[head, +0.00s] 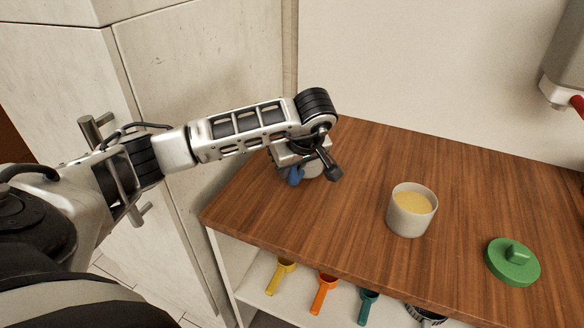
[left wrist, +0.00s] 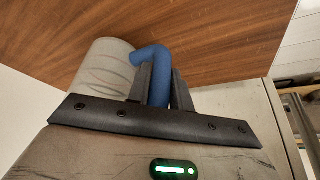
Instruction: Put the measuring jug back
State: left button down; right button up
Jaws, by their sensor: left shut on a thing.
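The measuring jug is a pale grey vessel (left wrist: 102,66) with a blue handle (left wrist: 153,58) in the left wrist view. My left gripper (left wrist: 160,88) is shut on the blue handle, one dark finger on each side of it. In the head view the gripper (head: 298,160) is at the far left part of the wooden counter (head: 350,160), and the blue handle (head: 296,176) shows below it. The arm hides most of the jug there. I cannot tell whether the jug touches the counter. My right gripper is not in view.
A pale canister (head: 409,222) with yellowish contents stands open on the counter. A green lid (head: 512,262) lies to its right. Yellow, orange (head: 323,293) and teal scoops are on the shelf below. A metal dispenser (head: 566,70) hangs at upper right.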

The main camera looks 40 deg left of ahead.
pick_arm(q)
jog(key=shift+f, duration=0.2)
jog(key=shift+f, duration=0.1)
jog(key=c, duration=1.3)
grip_release()
jog(key=shift+o, duration=0.2)
jog(key=p+v, duration=0.1)
jog(key=v, duration=1.1)
jog(key=shift+p, duration=0.3)
